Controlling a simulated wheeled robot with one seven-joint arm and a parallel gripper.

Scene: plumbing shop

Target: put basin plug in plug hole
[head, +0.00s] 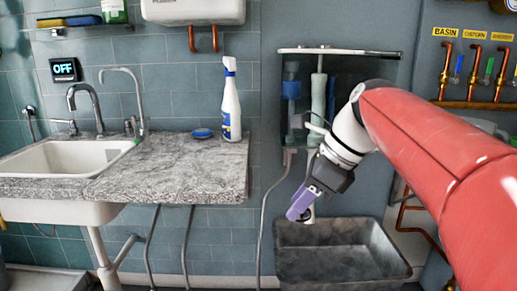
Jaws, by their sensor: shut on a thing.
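My gripper (301,209), with a purple finger, points down and left above the left rim of a dark grey trough. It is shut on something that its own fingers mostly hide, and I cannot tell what. A small pale part shows beside the fingers. The white basin (42,188) is set in the grey stone counter at the far left, well away from my gripper. The plug hole is not visible inside the basin. No basin plug can be made out on the counter.
The counter (170,168) holds a spray bottle (231,105) and a small blue object (203,133). A curved tap (84,97) and thin spout (139,95) rise behind the basin. The grey trough (300,262) stands below my gripper. Copper pipes (475,104) line the right wall.

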